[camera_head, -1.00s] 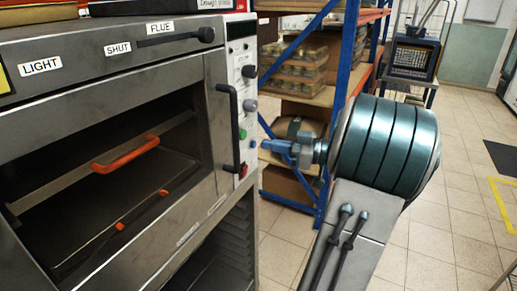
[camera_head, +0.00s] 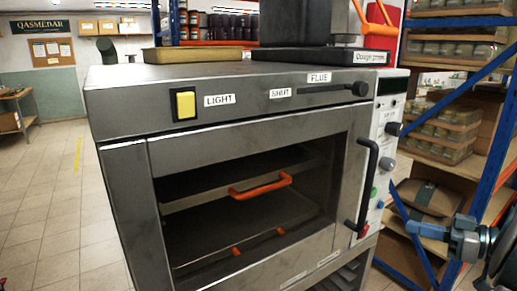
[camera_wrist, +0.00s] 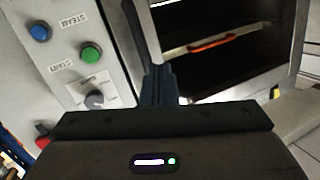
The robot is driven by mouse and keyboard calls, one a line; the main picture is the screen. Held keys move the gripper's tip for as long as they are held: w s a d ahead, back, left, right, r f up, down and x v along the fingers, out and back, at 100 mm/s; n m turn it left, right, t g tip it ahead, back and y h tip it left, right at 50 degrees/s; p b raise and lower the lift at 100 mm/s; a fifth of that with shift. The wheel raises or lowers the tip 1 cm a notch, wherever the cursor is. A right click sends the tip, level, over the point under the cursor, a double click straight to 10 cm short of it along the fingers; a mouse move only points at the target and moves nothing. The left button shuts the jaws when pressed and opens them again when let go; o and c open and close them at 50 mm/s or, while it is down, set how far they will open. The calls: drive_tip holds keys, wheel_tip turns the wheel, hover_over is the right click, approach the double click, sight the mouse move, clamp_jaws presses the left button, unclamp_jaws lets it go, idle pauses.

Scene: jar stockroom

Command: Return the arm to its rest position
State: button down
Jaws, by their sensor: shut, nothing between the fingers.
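My gripper (camera_head: 418,231) is at the right edge of the head view, with its bluish fingers pointing left towards the oven's control panel. In the wrist view its dark fingers (camera_wrist: 158,86) are together and empty. Part of my arm is cut off by the frame's edge. The fingertips appear close to the dark vertical handle (camera_head: 368,187) of the oven (camera_head: 130,100); the handle also shows in the wrist view (camera_wrist: 139,32). I cannot tell whether they touch it.
The oven holds racks or trays with orange handles (camera_head: 260,187). Its panel has buttons and knobs (camera_head: 392,129). A blue-and-orange shelf (camera_head: 490,150) with jars stands behind my gripper on the right. Open tiled floor (camera_head: 60,220) lies to the left.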

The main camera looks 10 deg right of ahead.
drive_tip(key=a+f+m+g+h+p, duration=0.3)
drive_tip(key=a+g, duration=0.5)
drive_tip(key=a, duration=1)
drive_tip(key=s+a+f+m+g+h+p, duration=0.1)
drive_tip(key=s+a+m+h+p, duration=0.2)
drive_tip(key=s+a+h, duration=0.4)
drive_tip(key=shift+s+a+f+m+h, duration=0.15)
drive_tip(key=shift+a+f+m+h, duration=0.25)
drive_tip(key=shift+a, duration=0.9)
